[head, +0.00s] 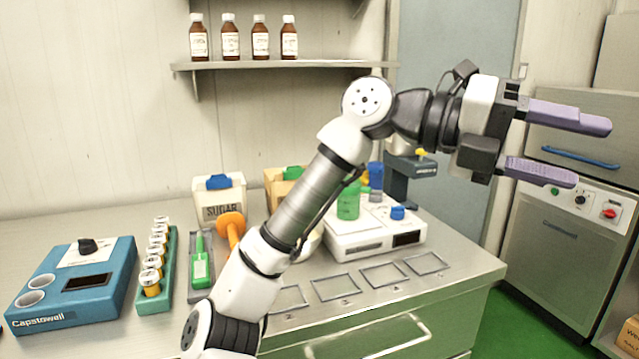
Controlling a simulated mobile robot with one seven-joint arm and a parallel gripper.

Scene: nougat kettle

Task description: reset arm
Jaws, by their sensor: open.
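My gripper (556,143) is at the upper right, raised well above the counter and past its right end. Its two purple fingers point right and stand apart, with nothing between them. My arm crosses the middle of the view from the lower left, bends at the top and reaches right. It hides part of the counter and some things behind it.
The counter (455,265) holds a blue device (75,285), a vial rack (155,275), a sugar box (220,203) and a white scale (365,236). Brown bottles (230,38) stand on a wall shelf. A grey cabinet (560,235) stands right.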

